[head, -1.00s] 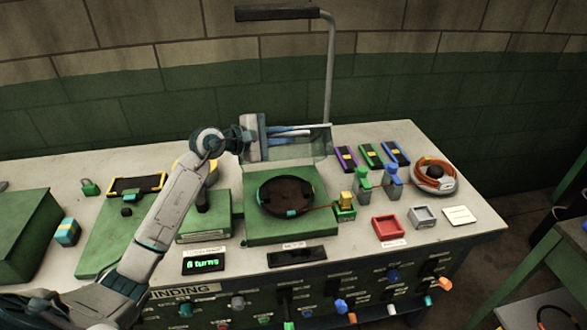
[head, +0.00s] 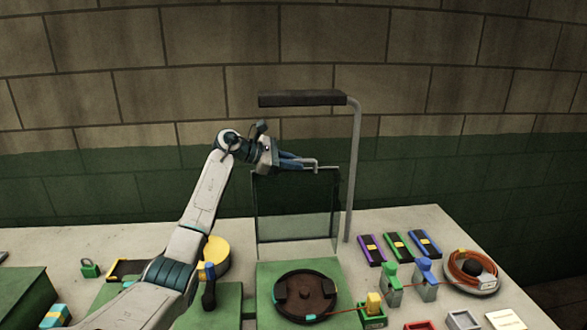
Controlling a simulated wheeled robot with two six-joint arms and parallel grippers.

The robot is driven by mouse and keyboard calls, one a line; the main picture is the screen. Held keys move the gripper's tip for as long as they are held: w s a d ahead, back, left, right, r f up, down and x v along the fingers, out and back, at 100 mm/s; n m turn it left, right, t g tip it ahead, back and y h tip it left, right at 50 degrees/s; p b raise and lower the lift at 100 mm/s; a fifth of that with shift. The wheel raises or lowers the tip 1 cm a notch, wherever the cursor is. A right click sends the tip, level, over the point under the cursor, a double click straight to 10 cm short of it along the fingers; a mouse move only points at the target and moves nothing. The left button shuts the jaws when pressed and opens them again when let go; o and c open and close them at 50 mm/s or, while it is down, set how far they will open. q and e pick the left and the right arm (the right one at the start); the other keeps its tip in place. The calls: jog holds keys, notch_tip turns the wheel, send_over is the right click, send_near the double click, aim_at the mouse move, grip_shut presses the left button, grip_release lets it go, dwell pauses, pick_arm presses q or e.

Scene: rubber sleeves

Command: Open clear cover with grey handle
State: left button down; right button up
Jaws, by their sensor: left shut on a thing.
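The clear cover (head: 297,215) stands upright at the back edge of the green winding base (head: 335,273). Its grey handle (head: 326,168) runs along the top edge. My left gripper (head: 308,164) is shut on the grey handle, its fingers pointing right. The dark round spool plate (head: 305,296) on the green base is uncovered, with a thin red wire leading off to the right. My right gripper is not in view.
A lamp post with a dark head (head: 302,98) rises just right of and behind the cover. Purple, green and blue cartridges (head: 398,246), small clamps (head: 392,285) and an orange wire coil (head: 472,268) are to the right. A yellow cylinder (head: 216,254) is beside my left arm.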

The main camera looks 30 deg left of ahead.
pick_arm(q)
jog(key=shift+w+a+f, duration=0.2)
jog(key=shift+w+a, duration=0.05)
jog(key=shift+w, duration=0.15)
jog(key=c, duration=1.5)
grip_release()
jog(key=shift+o, duration=0.2)
jog(key=shift+s+a+r, duration=0.1)
jog(key=shift+s+a, duration=0.05)
jog(key=shift+a, duration=0.05)
notch_tip(320, 180, up, 3)
jog(key=b, duration=0.5)
send_over(259, 177)
jog(key=shift+w+d, duration=0.25)
jog(key=shift+w, duration=0.15)
jog(key=shift+s+a+r, duration=0.35)
